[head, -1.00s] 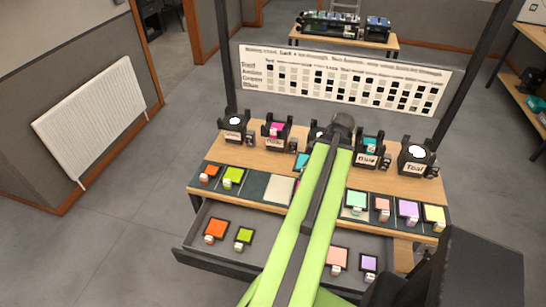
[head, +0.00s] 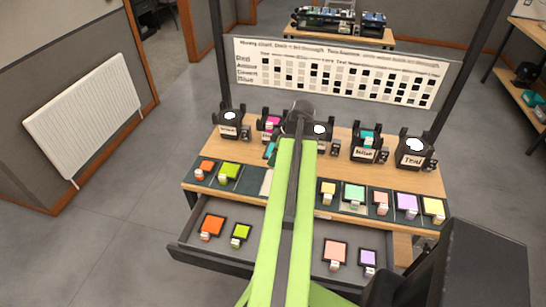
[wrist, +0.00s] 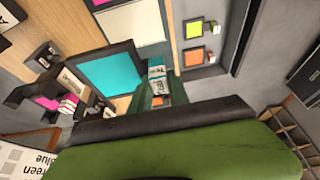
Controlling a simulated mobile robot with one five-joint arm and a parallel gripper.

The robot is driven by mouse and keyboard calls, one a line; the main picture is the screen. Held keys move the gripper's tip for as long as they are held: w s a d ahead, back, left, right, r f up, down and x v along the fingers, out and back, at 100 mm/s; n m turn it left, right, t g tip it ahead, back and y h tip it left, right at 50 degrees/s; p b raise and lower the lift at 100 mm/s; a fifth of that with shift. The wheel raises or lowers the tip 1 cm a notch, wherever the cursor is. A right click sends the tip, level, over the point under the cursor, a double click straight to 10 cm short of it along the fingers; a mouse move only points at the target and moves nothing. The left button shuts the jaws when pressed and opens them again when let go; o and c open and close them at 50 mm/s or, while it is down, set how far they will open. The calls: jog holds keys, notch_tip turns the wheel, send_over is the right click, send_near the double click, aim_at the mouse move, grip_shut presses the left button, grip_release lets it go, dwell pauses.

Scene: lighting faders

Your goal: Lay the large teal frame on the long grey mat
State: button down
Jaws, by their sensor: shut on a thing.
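The large teal frame, a bright cyan square with a black border, fills the left middle of the wrist view (wrist: 110,74). My gripper (wrist: 158,100) is shut on its tab, which carries a white and teal label. In the head view, only a bit of the teal frame (head: 269,151) shows left of my arm, over the table; my gripper is hidden there behind my arm. The long dark grey-green mat (head: 250,182) runs along the table's front edge. A bare cream square lies on it, partly behind my arm. I cannot tell the frame's height above the table.
Several small coloured frames lie along the mat, such as a lime one (head: 229,171) and a mint one (head: 354,193). An open drawer (head: 190,250) in front holds more frames. A chart board stands behind.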

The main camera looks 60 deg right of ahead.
notch_tip(320, 180, down, 14)
jog(key=b, duration=1.3)
jog(key=shift+f, duration=0.15)
jog(key=shift+f+b, duration=0.4)
jog(key=shift+b, duration=0.2)
jog(key=shift+f+b, duration=0.95)
jog(key=c, duration=1.2)
grip_release()
jog(key=shift+o, duration=0.2)
jog(key=shift+r, duration=0.1)
jog(key=p+v, duration=1.6)
jog(key=v, duration=0.1)
jog(key=shift+r, duration=0.25)
